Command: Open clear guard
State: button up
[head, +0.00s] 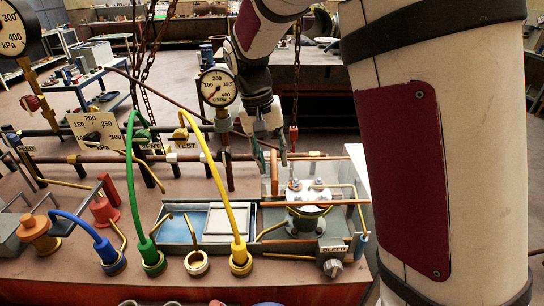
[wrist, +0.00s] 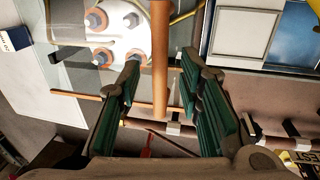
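The clear guard is a see-through sheet, best seen in the wrist view (wrist: 70,68), over a white flange (wrist: 118,22) with several copper-coloured bolts. In the head view the flange (head: 309,194) sits on the right of the bench, and the guard is hard to make out. A copper bar (wrist: 160,55) runs along the sheet's side in the wrist view. My gripper (head: 272,158) hangs pointing down behind the flange; in the wrist view its green-padded fingers (wrist: 158,72) are apart. The bar shows between them, but I cannot tell whether it lies within their reach. Neither finger visibly touches it.
Yellow (head: 212,175) and green (head: 134,180) hoses arch over the bench left of my gripper. A pressure gauge (head: 217,88) and hanging chains stand close behind. A blue-lined tray (head: 180,227) and a BLEED knob (head: 333,267) are in front.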

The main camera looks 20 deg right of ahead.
jog(key=shift+f, duration=0.1)
grip_shut()
jog(key=w+a+b, duration=0.2)
jog(key=w+a, duration=0.1)
jog(key=a, duration=0.8)
jog(key=w+a+b, duration=0.1)
jog(key=w+a, duration=0.3)
jog(key=a, duration=0.8)
jog(key=shift+w+b, duration=0.3)
jog(key=shift+b, duration=0.1)
grip_release()
notch_tip(320, 180, up, 12)
jog(key=a, duration=0.2)
jog(key=shift+w+a, duration=0.15)
jog(key=shift+w, duration=0.15)
